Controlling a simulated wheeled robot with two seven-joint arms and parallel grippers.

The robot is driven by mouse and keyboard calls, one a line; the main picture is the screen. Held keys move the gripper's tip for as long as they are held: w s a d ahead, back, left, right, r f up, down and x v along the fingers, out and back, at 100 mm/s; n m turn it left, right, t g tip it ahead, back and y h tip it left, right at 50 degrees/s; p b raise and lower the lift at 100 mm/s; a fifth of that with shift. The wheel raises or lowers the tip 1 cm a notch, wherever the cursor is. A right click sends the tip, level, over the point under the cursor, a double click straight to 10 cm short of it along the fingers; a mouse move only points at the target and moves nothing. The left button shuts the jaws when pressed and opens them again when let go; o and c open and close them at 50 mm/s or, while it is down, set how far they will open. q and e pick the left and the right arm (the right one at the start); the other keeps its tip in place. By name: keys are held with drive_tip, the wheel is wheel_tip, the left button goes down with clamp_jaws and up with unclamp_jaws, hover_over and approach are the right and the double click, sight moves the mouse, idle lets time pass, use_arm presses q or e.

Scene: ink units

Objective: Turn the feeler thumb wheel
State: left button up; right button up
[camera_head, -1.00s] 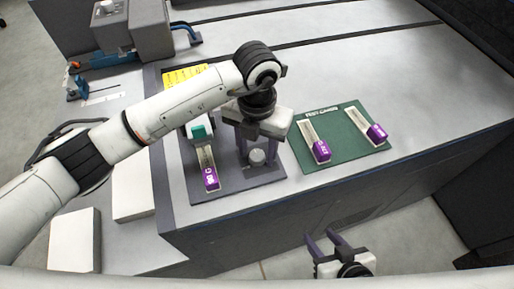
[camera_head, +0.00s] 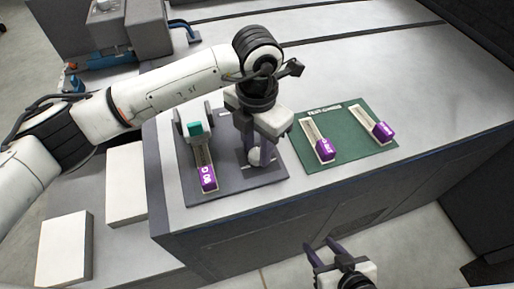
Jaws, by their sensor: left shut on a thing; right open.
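The thumb wheel (camera_head: 253,157) is a small pale round knob near the front right of the dark grey plate (camera_head: 232,192). It is partly hidden by my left gripper (camera_head: 258,154), which reaches down from above and is shut on it. On the same plate, left of the wheel, a pale unit with a teal block (camera_head: 195,129) stands behind a feeler strip with a purple end (camera_head: 208,178). My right gripper (camera_head: 325,251) is open and empty, low in front of the counter.
A green mat (camera_head: 347,156) to the right holds two strips with purple ends (camera_head: 325,150) (camera_head: 383,132). Two white panels (camera_head: 126,186) (camera_head: 65,248) lie lower left. A grey machine (camera_head: 130,28) stands at the back left. The counter's right side is clear.

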sight(257, 153)
use_arm(q)
drive_tip(key=o, duration=1.1)
drive_tip(key=shift+c, duration=0.2)
wheel_tip(257, 153, up, 10)
drive_tip(key=shift+r+b, duration=0.2)
drive_tip(key=shift+b, duration=0.15)
